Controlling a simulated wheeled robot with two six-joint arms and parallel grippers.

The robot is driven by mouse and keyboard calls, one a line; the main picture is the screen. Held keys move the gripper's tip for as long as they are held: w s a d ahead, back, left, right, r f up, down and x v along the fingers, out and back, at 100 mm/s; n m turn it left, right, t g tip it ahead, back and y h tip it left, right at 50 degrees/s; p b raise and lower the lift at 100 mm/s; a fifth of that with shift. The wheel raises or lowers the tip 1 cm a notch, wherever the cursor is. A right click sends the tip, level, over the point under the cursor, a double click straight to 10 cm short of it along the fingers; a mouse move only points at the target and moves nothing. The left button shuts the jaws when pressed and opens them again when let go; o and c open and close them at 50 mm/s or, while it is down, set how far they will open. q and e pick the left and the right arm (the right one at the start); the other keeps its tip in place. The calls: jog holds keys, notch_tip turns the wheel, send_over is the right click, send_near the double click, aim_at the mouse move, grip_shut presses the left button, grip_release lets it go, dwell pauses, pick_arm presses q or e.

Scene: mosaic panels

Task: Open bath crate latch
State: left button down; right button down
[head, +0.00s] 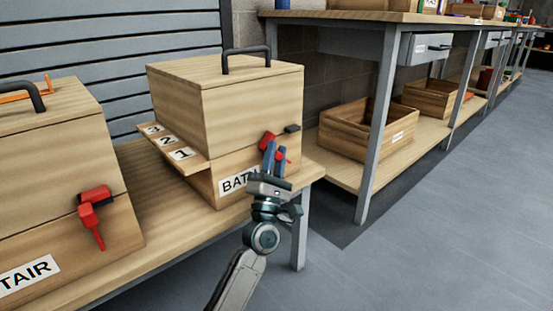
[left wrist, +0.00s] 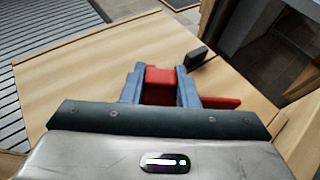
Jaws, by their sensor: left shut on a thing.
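The bath crate (head: 252,105) is a pale wooden box with a dark handle on its lid, which sits down on the base. Its front label (head: 234,182) reads "BAT", with the rest hidden behind my gripper. A red latch (head: 266,138) is on the crate's front, near the right corner. My left gripper (head: 274,149) has its blue fingers at this latch. In the left wrist view, the red latch (left wrist: 158,82) lies between the fingers of my left gripper (left wrist: 160,78), shut on it. A red part sticks out to the right. My right gripper is not in view.
Another crate (head: 52,145), labelled "TAIR" where visible, stands at left with a red latch (head: 92,202). A numbered wooden strip (head: 170,146) juts from the bath crate's left side. A workbench (head: 372,150) with open boxes below stands at right. Floor at right is clear.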

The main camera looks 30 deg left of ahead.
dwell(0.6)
pick_arm(q)
jog(key=c, duration=1.1)
grip_release()
jog(key=shift+a, duration=0.1)
jog(key=v, duration=1)
jog(key=shift+s+f, duration=0.3)
